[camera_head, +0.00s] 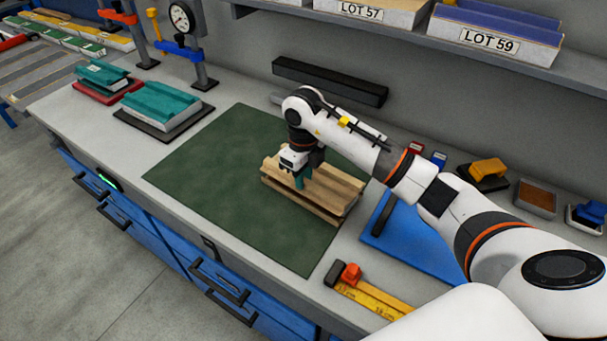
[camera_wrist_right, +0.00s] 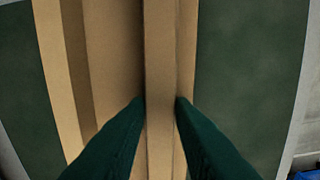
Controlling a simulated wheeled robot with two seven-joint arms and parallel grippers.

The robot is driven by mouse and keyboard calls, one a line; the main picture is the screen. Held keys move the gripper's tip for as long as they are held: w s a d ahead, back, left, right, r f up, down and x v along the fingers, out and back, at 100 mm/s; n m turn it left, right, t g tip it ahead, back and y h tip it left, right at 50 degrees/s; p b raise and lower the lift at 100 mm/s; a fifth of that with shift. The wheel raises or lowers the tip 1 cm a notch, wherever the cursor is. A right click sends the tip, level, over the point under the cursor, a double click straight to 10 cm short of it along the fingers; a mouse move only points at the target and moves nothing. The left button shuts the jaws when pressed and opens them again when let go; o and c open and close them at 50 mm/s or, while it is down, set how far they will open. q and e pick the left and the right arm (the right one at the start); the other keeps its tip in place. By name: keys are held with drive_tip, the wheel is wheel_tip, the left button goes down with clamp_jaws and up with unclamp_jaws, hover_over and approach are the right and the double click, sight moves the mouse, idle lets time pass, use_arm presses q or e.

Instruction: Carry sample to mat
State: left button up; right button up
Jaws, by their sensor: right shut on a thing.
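The sample is a tan, ribbed panel (camera_head: 338,192) at the right part of the dark green mat (camera_head: 215,165). Its right end reaches the mat's right edge. I cannot tell whether it touches the mat or hangs just above it. My right gripper (camera_head: 302,180) points down at the panel's left half, shut on it. In the right wrist view, the two dark green fingers (camera_wrist_right: 160,104) close on either side of a raised middle rib (camera_wrist_right: 160,50), with the mat (camera_wrist_right: 240,80) showing beyond the panel. My left gripper is out of view.
A blue sheet (camera_head: 425,245) lies right of the mat, under my right arm. A yellow ruler (camera_head: 370,294) lies near the front edge. Teal panels (camera_head: 160,104) lie at the left, near a dial gauge (camera_head: 182,18). A black bar (camera_head: 330,80) runs along the back. The mat's left half is clear.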

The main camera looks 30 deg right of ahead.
drive_tip(key=shift+c, duration=0.5)
drive_tip(key=shift+r, duration=0.15)
drive_tip(key=shift+r+p, duration=2.7)
drive_tip(key=shift+r, duration=1.2)
drive_tip(key=w+a+b, duration=0.6)
drive_tip(key=w+a, duration=0.2)
drive_tip(key=w, duration=0.5)
drive_tip(key=shift+r, duration=0.15)
drive_tip(key=shift+d+f, duration=0.1)
drive_tip(key=shift+f, duration=0.1)
drive_tip(key=shift+f+n+b, duration=0.6)
drive_tip(key=shift+f+b, duration=0.25)
drive_tip(key=shift+f, duration=0.5)
